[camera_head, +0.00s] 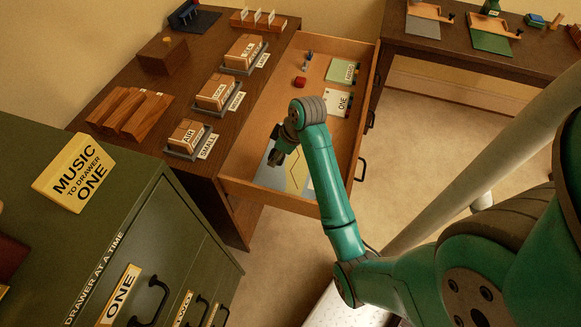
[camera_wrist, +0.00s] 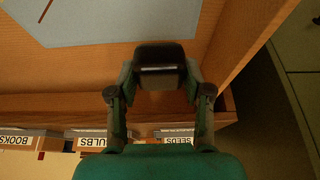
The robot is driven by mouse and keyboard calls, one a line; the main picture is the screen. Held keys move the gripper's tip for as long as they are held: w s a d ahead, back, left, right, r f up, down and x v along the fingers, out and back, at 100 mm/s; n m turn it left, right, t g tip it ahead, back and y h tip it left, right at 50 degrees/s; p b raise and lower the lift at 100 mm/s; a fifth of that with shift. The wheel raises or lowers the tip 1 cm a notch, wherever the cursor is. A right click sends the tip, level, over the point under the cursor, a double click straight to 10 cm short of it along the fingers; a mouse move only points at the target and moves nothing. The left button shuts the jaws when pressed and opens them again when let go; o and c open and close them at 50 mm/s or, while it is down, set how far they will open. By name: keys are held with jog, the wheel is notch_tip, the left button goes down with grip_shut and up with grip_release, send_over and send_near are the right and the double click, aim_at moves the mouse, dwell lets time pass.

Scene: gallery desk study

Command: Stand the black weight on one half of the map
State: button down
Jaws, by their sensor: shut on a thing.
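The black weight (camera_wrist: 160,58) is a dark block with rounded edges, and a pale strip shows on its near face. My gripper (camera_wrist: 160,80) is shut on it, one finger on each side. The map (camera_head: 301,178) lies flat in the open drawer, blue-grey and tan with a yellow line, partly hidden by my arm. A pale blue part of the map (camera_wrist: 100,14) fills the upper left of the wrist view, apart from the weight in the picture. In the head view my gripper (camera_head: 276,158) is above the map's left side; I cannot make out the weight there.
Labelled boxes in trays line the desk (camera_head: 190,85). A green cabinet (camera_head: 110,215) stands at left.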

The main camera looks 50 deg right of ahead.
send_over(274, 175)
jog(key=s, duration=0.1)
jog(key=f, duration=0.5)
jog(key=shift+s+d+f, duration=0.1)
jog(key=shift+s+d, duration=0.05)
jog(key=shift+s, duration=0.05)
jog(key=shift+f, duration=2.15)
jog(key=shift+f, duration=0.1)
jog(key=shift+c, duration=2.4)
grip_release()
jog(key=v, duration=1.2)
